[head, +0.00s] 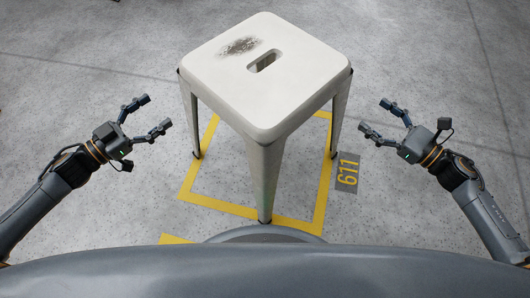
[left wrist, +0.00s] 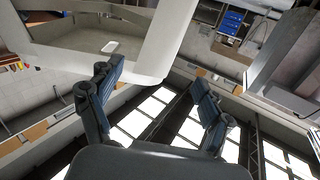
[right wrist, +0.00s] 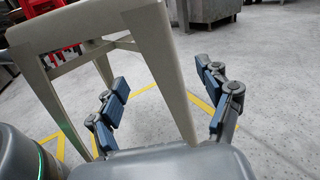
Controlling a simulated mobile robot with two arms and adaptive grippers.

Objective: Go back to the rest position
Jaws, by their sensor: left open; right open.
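My left gripper (head: 152,118) is open and empty, to the left of a white stool in the head view. Its open fingers (left wrist: 155,95) also show in the left wrist view, with the stool's underside behind them. My right gripper (head: 378,118) is open and empty, to the right of the stool. Its spread fingers (right wrist: 166,98) show in the right wrist view, with a stool leg behind them. Neither gripper appears to touch the stool.
The white stool (head: 310,78) stands upright in front of me, with a dark smudge and a slot in its seat. Yellow floor tape (head: 222,206) frames its legs, beside a grey 611 mark (head: 347,172). A red object (right wrist: 62,30) stands further back. Grey floor is clear on both sides.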

